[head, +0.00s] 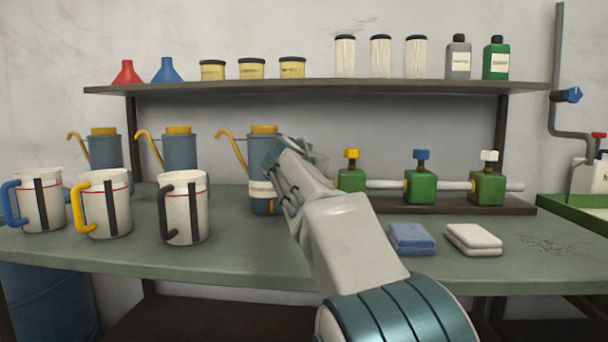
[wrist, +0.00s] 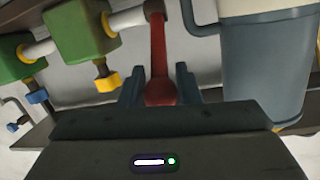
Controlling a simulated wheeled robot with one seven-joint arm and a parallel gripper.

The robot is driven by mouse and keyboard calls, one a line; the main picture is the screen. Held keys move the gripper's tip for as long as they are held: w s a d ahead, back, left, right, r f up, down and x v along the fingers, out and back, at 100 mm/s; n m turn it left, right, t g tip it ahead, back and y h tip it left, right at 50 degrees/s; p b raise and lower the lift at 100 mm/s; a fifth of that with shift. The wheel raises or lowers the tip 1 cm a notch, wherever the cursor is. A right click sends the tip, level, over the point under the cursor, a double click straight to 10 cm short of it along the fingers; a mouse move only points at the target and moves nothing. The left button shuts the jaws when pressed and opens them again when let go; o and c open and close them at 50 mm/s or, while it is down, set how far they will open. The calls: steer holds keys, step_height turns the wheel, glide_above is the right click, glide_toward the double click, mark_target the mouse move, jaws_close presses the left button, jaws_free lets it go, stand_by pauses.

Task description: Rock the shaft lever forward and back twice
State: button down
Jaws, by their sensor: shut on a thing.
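A red lever (wrist: 159,48) with a rounded knob stands between my gripper's (wrist: 160,88) two dark blue fingers in the wrist view. The fingers are shut on it near the knob end. Its other end meets a dark hub at the top of the view. In the head view my gripper (head: 285,158) and arm hide the lever. A pale shaft (head: 455,186) runs through green valve blocks (head: 424,188) to the right of my gripper, with yellow, blue and white knobs. The green blocks (wrist: 85,35) also show in the wrist view, upside down.
A blue-grey oil can (head: 264,204) stands close on the left of my gripper. Several measuring jugs (head: 184,222) are at the bench's left. A blue cloth (head: 411,238) and a white cloth (head: 474,238) lie right of my arm. A shelf (head: 320,86) with jars runs above.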

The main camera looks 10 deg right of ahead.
steer(key=shift+a+f, duration=0.1)
stand_by(0.3)
steer(key=c, duration=1.4)
jaws_free()
steer(key=shift+s, duration=0.1)
steer(key=shift+o, duration=0.2)
steer(key=shift+s, duration=0.1)
steer(key=b+v, duration=0.2)
steer(key=v, duration=1.1)
steer(key=shift+s, duration=0.3)
steer(key=shift+a, duration=0.1)
